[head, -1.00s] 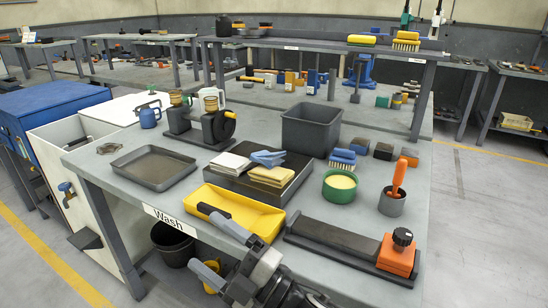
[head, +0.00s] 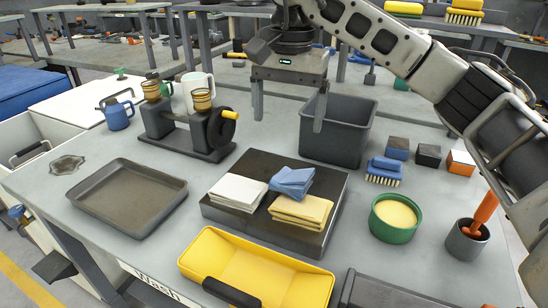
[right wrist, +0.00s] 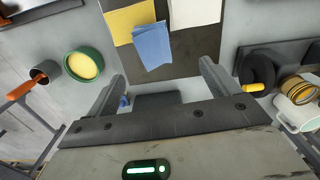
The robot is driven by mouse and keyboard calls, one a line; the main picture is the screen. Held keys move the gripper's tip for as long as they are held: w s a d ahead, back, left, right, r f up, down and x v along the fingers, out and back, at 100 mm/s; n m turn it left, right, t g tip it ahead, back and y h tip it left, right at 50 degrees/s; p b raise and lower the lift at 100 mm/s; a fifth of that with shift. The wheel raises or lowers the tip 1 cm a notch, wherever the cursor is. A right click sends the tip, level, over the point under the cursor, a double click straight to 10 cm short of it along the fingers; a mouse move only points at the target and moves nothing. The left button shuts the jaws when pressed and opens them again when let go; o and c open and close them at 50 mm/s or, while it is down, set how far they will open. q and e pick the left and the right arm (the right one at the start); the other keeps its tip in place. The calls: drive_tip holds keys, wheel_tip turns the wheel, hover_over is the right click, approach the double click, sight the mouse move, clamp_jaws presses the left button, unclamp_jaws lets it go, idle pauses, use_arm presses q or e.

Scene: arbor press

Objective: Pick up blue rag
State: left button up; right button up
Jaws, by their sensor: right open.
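The blue rag (head: 291,181) is a folded cloth lying partly on a folded yellow rag (head: 300,211), beside a folded white rag (head: 238,191). All lie on a dark flat slab (head: 225,219) on the table. In the right wrist view the blue rag (right wrist: 153,46) lies beyond the fingers, across the yellow rag's edge. My right gripper (head: 288,108) is open and empty, fingers pointing down. It hangs above the table, behind the blue rag in the head view and apart from it. My left gripper is not in view.
A grey bin (head: 336,140) stands close behind the slab. A press-like device with a black wheel (head: 222,130) stands at the left. A yellow tray (head: 212,247) is in front, a metal tray (head: 130,195) at left, and a green bowl (head: 396,232) at right.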

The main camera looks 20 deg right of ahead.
drive_tip(key=b, duration=0.1)
hover_over(292, 177)
drive_tip(key=f, duration=0.5)
drive_tip(key=shift+w+a+f, duration=0.1)
drive_tip(key=shift+a+f, duration=0.1)
drive_tip(key=shift+f, duration=0.05)
wheel_tip(292, 177, down, 4)
drive_tip(key=shift+r, duration=0.1)
drive_tip(key=shift+d+f+p, duration=0.15)
drive_tip(key=shift+f+p, duration=0.45)
drive_tip(key=shift+f, duration=2.4)
drive_tip(key=c, duration=1.2)
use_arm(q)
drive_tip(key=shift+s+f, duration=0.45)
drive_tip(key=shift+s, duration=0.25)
use_arm(e)
drive_tip(key=shift+o, duration=0.2)
drive_tip(key=shift+r, duration=0.15)
